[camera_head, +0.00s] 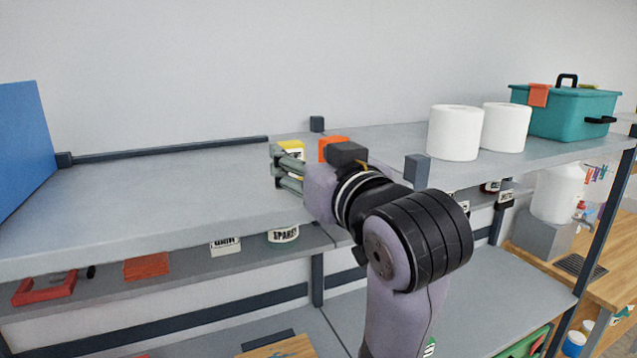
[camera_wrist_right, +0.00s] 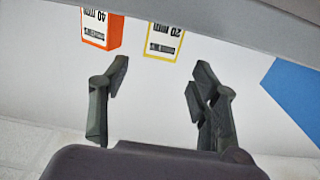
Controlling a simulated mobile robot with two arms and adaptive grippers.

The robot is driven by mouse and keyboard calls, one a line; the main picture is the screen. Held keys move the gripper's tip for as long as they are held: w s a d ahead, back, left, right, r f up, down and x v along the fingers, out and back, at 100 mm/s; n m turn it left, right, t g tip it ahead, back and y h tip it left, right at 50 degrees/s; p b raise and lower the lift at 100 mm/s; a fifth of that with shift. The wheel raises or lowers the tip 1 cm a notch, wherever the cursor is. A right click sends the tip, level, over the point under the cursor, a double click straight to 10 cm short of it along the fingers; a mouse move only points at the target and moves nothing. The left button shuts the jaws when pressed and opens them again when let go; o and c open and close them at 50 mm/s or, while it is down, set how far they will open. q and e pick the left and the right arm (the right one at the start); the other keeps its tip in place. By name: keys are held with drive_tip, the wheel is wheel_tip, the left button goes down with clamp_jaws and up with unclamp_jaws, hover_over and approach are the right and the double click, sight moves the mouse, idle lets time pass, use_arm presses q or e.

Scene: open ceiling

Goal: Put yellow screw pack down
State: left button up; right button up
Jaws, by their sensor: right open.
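The yellow screw pack (camera_head: 291,147) stands on the upper grey shelf near its back edge, with its lower part hidden behind my right gripper. My right gripper (camera_head: 281,167) is open, reaching over the shelf. In the right wrist view the yellow pack (camera_wrist_right: 163,42), labelled 20 mm, shows upside down. It lies beyond the open fingertips (camera_wrist_right: 162,72), with no finger visibly touching it. My left gripper is not in view.
An orange pack (camera_head: 331,145) stands just right of the yellow one. Two white rolls (camera_head: 455,132) and a teal toolbox (camera_head: 570,112) stand further right. A blue panel (camera_head: 22,145) is at the left. The shelf (camera_head: 150,205) between is clear.

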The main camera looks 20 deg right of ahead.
drive_tip(key=s+b, duration=0.2)
drive_tip(key=s, duration=0.2)
drive_tip(key=shift+s, duration=0.2)
drive_tip(key=shift+d, duration=0.1)
